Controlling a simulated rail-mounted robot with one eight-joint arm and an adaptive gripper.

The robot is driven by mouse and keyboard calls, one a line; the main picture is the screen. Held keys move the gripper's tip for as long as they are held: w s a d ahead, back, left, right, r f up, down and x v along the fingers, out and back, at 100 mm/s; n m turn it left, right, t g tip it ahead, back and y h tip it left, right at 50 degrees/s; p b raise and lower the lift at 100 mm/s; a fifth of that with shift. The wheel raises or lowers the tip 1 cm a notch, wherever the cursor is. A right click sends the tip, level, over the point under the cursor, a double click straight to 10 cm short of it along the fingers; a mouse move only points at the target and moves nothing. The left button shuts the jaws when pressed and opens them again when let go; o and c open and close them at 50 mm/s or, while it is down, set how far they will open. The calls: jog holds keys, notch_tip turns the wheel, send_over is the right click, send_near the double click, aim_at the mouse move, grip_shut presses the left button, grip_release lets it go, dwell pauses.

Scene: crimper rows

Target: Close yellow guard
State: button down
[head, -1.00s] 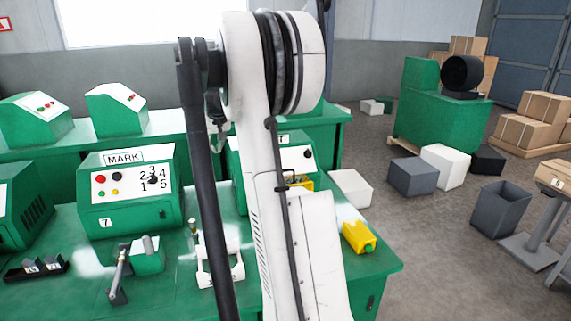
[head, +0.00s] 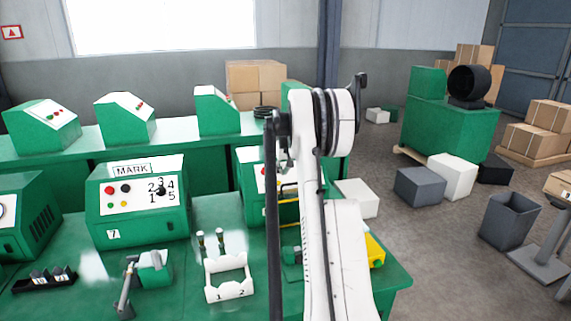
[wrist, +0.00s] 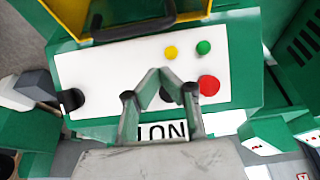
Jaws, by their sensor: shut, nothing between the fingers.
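The yellow guard (wrist: 62,24) shows at the top of the wrist view as a yellow frame with a black handle (wrist: 132,31). It is cut off by the picture edge, so I cannot tell how far open it stands. Below it is a white panel (wrist: 110,70) with yellow, green and red buttons and a black knob. My gripper (wrist: 161,76) is shut and empty over the panel's lower edge, apart from the guard, partly covering a label. In the head view, yellow bars (head: 288,202) show on the green machine (head: 249,182), largely hidden behind my arm.
The MARK machine (head: 140,205) stands left of it on the green bench. A white numbered holder (head: 228,284), a small clamp tool (head: 150,272) and a black rack (head: 44,281) lie in front. A yellow item (head: 375,250) sits at the right. Floor beyond the bench is partly clear.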

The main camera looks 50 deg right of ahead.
jog(key=shift+x, duration=1.2)
jog(key=shift+s+a+f, duration=0.1)
jog(key=shift+f, duration=0.15)
jog(key=shift+s+a+p, duration=0.55)
jog(key=shift+s+a, duration=0.3)
jog(key=shift+s, duration=0.25)
jog(key=shift+s+a+f, duration=0.1)
jog(key=shift+s+a, duration=0.15)
jog(key=shift+s, duration=0.1)
jog(key=shift+s, duration=0.1)
